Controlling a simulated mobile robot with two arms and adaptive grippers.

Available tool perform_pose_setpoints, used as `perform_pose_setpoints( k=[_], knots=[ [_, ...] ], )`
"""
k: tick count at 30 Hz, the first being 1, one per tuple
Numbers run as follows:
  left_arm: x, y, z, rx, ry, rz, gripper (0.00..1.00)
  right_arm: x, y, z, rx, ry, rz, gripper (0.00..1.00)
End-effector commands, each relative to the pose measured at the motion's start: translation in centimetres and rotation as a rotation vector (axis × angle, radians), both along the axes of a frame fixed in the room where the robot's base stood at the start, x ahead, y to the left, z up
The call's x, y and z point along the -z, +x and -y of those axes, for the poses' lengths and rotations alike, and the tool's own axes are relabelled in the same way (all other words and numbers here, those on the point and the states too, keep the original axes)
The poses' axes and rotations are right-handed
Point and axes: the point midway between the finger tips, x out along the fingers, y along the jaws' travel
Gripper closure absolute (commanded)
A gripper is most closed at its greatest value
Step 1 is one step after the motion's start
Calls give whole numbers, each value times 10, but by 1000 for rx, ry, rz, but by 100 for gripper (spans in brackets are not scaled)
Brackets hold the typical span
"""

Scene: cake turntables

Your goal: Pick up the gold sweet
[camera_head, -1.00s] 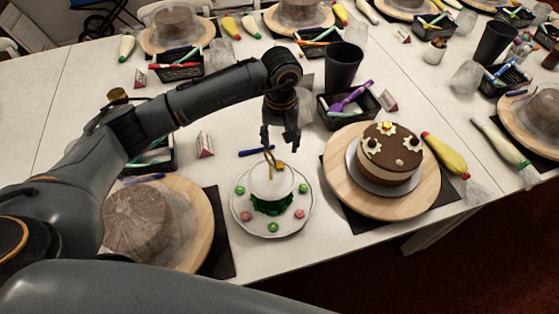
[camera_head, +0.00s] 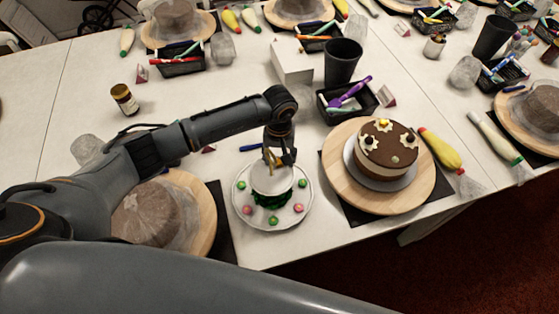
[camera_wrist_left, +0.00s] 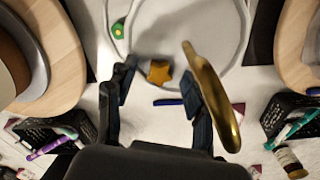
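The gold sweet (camera_wrist_left: 159,71) is star-shaped and lies on the white upper tier of a cake stand (camera_wrist_left: 152,30) in the left wrist view. My left gripper (camera_wrist_left: 158,78) is open, with one finger on each side of the sweet. The stand's curved gold handle (camera_wrist_left: 215,95) rises beside the right-hand finger; whether they touch is unclear. In the head view my left gripper (camera_head: 279,160) is over the stand's upper tier (camera_head: 271,183) and hides the sweet. My right gripper is not in view.
Green and pink sweets lie on the stand's lower plate (camera_head: 245,220). A decorated chocolate cake (camera_head: 383,160) stands close on the right, on a wooden turntable (camera_head: 345,190). A wrapped cake (camera_head: 143,215) is at left. A black basket (camera_head: 330,117) and dark cup (camera_head: 342,62) stand behind.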

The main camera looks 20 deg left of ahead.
Motion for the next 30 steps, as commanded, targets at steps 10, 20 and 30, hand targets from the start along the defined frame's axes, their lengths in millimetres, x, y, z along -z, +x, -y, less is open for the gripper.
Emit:
perform_pose_setpoints(
  k=[10,20,30],
  knots=[
    [1,-1,-2,-1,4,-4,86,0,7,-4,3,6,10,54],
    [-2,0,-3,-1,7,-2,86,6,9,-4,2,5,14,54],
    [-49,-10,14,6,1,4,86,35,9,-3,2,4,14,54]
  ],
)
